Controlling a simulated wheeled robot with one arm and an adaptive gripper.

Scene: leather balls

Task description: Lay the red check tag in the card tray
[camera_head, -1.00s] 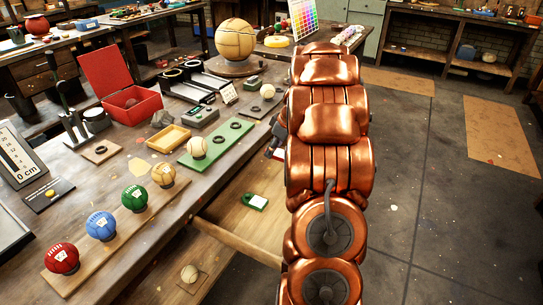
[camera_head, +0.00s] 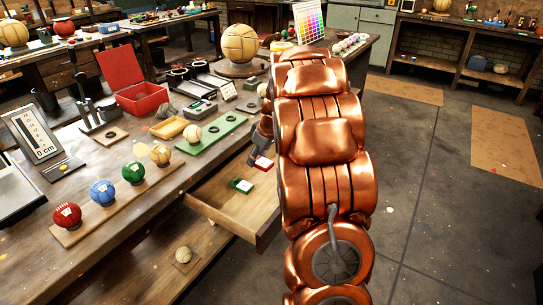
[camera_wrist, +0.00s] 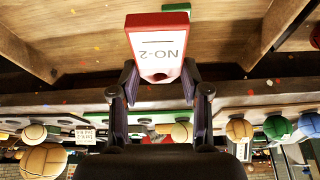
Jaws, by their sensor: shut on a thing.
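The red check tag (camera_wrist: 155,46), marked NO-2 on a white face, is between the two fingertips of my gripper (camera_wrist: 160,84) in the wrist view. My gripper is shut on the tag's end, with the rest of the tag sticking out. In the head view my gripper (camera_head: 261,150) hangs beside the table edge, above the open drawer, with the red tag (camera_head: 263,162) at its tip.
A green tag (camera_head: 241,185) lies in the open wooden drawer (camera_head: 215,205). A green board (camera_head: 215,135) with a ball and rings lies between the yellow tray and the table edge. Several coloured balls stand on a wooden strip (camera_head: 120,205). A red open box (camera_head: 142,99) stands behind.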

